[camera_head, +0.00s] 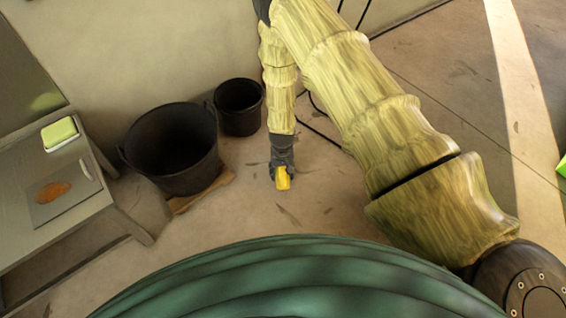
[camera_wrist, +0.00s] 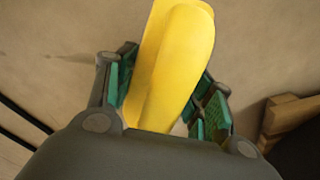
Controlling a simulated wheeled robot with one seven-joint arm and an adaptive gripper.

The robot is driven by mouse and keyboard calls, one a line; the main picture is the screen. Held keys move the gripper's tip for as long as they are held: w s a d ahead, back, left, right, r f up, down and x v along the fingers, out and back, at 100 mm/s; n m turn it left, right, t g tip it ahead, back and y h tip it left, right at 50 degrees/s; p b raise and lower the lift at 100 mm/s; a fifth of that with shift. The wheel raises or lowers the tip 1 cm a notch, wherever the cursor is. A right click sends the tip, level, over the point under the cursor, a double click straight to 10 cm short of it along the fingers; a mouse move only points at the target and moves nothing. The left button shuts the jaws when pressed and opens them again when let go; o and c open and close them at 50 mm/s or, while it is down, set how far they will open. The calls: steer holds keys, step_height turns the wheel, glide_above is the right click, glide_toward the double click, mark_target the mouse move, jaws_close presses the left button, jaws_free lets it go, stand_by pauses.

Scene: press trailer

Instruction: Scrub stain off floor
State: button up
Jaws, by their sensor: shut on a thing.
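My gripper (camera_head: 281,165) points down toward the floor (camera_head: 240,215). It is shut on a yellow block-like thing (camera_head: 282,179), which could be a sponge or a brush; I cannot tell which. In the wrist view the yellow thing (camera_wrist: 172,65) stands out between the two green-padded fingers of my gripper (camera_wrist: 165,95). Several dark marks show on the floor, one of them a dark streak (camera_head: 288,215) just below the gripper in the head view. A faint streak (camera_wrist: 70,57) also shows in the wrist view. Whether the yellow thing touches the floor I cannot tell.
A large black tub (camera_head: 172,150) stands on a wooden pallet (camera_head: 200,192) left of my gripper, with a smaller black bucket (camera_head: 239,107) behind it. A grey table (camera_head: 75,215) at the left holds a green-and-white box (camera_head: 60,134) and an orange-brown item (camera_head: 53,192). Cables lie behind my arm.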

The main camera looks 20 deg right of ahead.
mark_target(282, 169)
steer(key=shift+s+d+r+p, duration=0.1)
steer(key=shift+d+r+p, duration=0.05)
steer(key=shift+r+p, duration=0.3)
steer(key=shift+s+d+r+p, duration=0.1)
steer(key=shift+d+r+p, duration=0.1)
steer(key=shift+r, duration=0.3)
steer(key=shift+a+r+p, duration=0.1)
steer(key=shift+r+p, duration=1.35)
steer(key=shift+r, duration=0.3)
